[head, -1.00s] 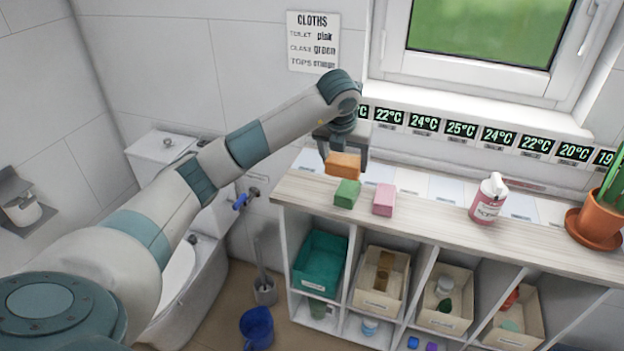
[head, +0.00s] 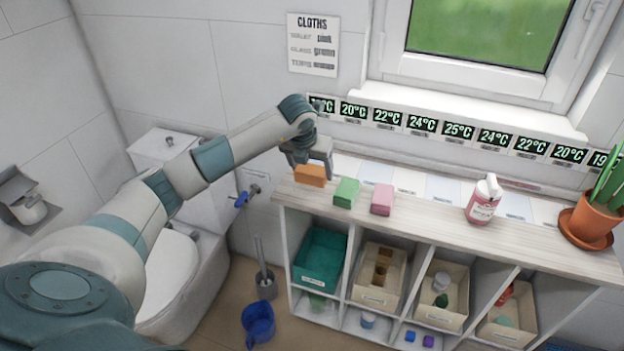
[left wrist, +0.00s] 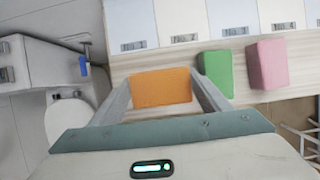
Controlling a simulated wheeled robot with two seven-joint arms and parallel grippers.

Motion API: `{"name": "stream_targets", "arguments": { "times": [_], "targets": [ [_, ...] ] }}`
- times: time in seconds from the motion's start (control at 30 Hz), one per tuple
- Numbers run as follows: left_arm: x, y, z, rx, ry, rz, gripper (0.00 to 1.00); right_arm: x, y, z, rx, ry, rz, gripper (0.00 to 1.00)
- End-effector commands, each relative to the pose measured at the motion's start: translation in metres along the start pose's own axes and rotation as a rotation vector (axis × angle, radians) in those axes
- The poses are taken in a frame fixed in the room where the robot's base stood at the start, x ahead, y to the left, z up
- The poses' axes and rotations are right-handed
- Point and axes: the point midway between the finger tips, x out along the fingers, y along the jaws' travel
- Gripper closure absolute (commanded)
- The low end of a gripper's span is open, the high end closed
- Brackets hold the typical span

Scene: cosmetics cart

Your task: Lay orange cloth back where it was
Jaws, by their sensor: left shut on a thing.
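The orange cloth (head: 310,175) is a folded block at the left end of the shelf top. My left gripper (head: 312,164) is shut on it from above. In the left wrist view the orange cloth (left wrist: 161,87) sits between the two fingers (left wrist: 163,92). It is at or just above the wooden top; I cannot tell whether it touches. The green cloth (head: 346,192) lies just to its right, with a small gap, and the pink cloth (head: 382,199) lies to the right of the green one. My right gripper is not in view.
A pink bottle (head: 484,199) and a potted plant (head: 590,222) stand farther right on the shelf top (head: 430,225). Temperature displays (head: 458,130) line the wall behind. A wall sign (head: 313,44) headed "CLOTHS" hangs above. A toilet (head: 180,250) stands left of the shelf.

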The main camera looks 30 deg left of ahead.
Motion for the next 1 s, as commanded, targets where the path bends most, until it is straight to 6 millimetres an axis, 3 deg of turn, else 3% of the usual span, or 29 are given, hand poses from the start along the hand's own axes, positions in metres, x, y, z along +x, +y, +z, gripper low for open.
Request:
{"name": "stream_targets", "arguments": {
  "times": [0.4, 0.77, 0.8, 0.87, 1.0],
  "targets": [
    [0.035, 0.000, -0.015, -0.001, 0.001, 0.000, 0.51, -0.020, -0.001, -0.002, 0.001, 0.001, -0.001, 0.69],
    [0.039, 0.000, -0.016, 0.000, 0.000, 0.000, 0.51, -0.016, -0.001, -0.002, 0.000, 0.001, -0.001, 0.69],
    [0.039, 0.000, -0.016, 0.000, 0.000, 0.000, 0.28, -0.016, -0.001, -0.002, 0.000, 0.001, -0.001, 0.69],
    [0.038, 0.000, -0.016, 0.000, 0.001, 0.000, 0.14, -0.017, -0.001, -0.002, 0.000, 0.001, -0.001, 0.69],
    [0.038, 0.000, -0.016, 0.000, 0.001, 0.000, 0.11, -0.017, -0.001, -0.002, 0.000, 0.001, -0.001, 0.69]
  ]
}}
